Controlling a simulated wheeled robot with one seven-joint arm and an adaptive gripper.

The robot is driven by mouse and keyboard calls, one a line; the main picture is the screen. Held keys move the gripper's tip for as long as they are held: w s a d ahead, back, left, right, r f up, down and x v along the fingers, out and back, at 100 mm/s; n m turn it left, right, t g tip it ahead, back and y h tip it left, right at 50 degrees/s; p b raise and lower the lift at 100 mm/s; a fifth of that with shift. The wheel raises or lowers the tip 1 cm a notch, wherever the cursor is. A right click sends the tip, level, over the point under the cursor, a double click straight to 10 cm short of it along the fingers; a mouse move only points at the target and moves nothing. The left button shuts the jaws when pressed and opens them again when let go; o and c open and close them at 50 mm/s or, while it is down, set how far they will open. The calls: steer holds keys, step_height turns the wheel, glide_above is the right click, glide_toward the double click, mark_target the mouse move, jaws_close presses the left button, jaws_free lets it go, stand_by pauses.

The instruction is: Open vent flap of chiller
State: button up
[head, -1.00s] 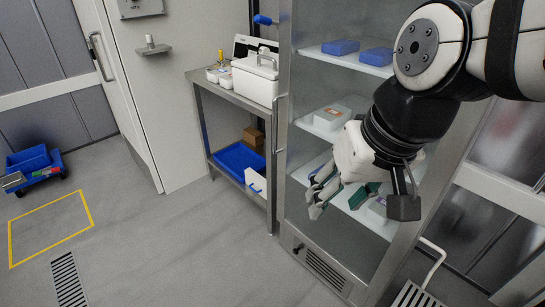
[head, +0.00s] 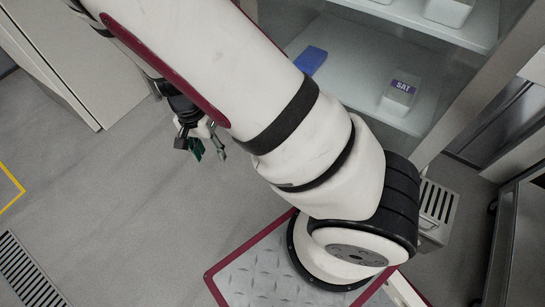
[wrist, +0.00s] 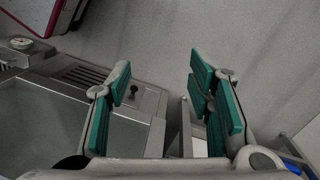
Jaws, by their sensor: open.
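The chiller (wrist: 55,115) is a metal cabinet with glass; part of its inside with shelves (head: 350,65) shows in the head view. In the wrist view a dark slotted vent (wrist: 85,75) lies along the chiller's base, with a small black knob (wrist: 133,89) at its right. The vent looks flush with the base; I cannot tell a gap. My gripper (wrist: 160,70) is open and empty, its green-padded fingers apart. The left finger overlaps the vent's right end in the picture; the knob appears just inside that finger. In the head view my gripper (head: 207,152) hangs low, and my arm hides the vent.
A blue pack (head: 310,60) and a tub labelled SAT (head: 400,92) stand on a chiller shelf. A slotted metal box (head: 437,203) is at the right, and a steel frame (head: 515,245) beyond it. Floor left of my gripper is clear, with a drain grate (head: 28,270).

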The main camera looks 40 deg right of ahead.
steer(key=d+f+m+h+b, duration=0.1)
steer(key=d+f+h+b, duration=0.2)
steer(key=f, duration=0.7)
steer(key=d+f+m+h+b, duration=0.1)
steer(key=d+f+b, duration=0.3)
steer(key=f, duration=0.6)
steer(key=w+d+f+t+h+b, duration=0.1)
steer(key=d+f+b, duration=0.3)
steer(key=d+f, duration=0.6)
steer(key=w+d+f+t+h+b, duration=0.1)
steer(key=d+f+h+b, duration=0.3)
steer(key=d+f, duration=0.7)
steer(key=shift+w+d+f+b, duration=0.2)
steer(key=shift+w+f+b, duration=0.2)
steer(key=shift+w+b, duration=0.35)
steer(key=shift+c, duration=0.4)
jaws_close()
